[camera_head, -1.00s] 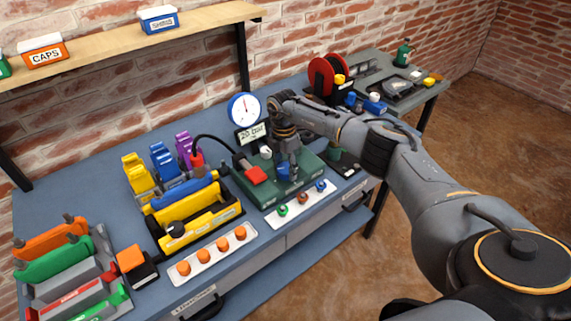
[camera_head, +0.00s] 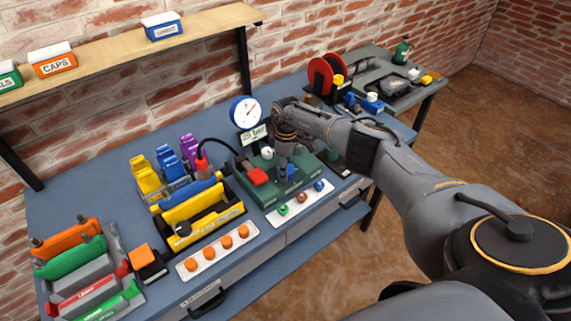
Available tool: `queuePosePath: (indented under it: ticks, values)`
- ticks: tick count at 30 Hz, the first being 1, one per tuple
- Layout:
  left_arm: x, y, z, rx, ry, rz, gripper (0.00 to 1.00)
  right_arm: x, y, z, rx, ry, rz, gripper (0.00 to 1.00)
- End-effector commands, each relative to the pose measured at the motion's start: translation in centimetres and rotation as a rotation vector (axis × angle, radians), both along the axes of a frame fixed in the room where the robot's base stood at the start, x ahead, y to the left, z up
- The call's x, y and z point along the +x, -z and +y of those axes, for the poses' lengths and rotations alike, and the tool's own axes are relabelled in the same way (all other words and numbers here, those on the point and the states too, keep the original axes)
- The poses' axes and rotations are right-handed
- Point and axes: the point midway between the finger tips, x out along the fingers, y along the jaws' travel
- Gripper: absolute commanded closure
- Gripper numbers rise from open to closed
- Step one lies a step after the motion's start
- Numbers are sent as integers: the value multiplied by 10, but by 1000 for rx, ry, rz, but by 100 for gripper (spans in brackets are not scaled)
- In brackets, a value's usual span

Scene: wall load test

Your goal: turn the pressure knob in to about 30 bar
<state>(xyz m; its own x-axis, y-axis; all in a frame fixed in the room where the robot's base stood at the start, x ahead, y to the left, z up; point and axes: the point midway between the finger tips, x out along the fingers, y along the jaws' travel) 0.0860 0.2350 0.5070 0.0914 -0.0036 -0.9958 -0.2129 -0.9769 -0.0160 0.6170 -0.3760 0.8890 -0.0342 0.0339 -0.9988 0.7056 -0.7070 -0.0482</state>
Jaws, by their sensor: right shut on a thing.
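The blue pressure knob (camera_head: 291,171) sits on the green pump box (camera_head: 272,189) on the bench. My right gripper (camera_head: 287,173) comes down on it from above and is shut on it; the fingers hide part of the knob. The round white gauge (camera_head: 245,111) with a blue rim stands behind the box, and its needle points up and to the right. A small display card (camera_head: 253,134) below the gauge ends in "bar"; its number is partly hidden and too blurred to read. My left gripper is not in view.
A strip with green, brown and blue buttons (camera_head: 300,196) lies in front. A yellow tray (camera_head: 198,228) stands left; a red reel (camera_head: 327,76) stands behind right.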

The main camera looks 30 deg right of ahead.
Motion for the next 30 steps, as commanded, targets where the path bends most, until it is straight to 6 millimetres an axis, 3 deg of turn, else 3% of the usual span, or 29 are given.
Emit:
queuePosePath:
  ticks: [9,24,25,28,30]
  values:
    - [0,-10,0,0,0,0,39,1,-2,-1,-1,108,-2,78]
    - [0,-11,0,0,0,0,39,1,-1,-1,-1,124,-3,78]
    - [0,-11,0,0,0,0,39,1,-1,-1,-1,124,-4,45]
    - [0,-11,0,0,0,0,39,1,-1,-1,-1,124,-3,24]
    - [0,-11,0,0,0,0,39,1,-1,-1,-1,124,-2,24]
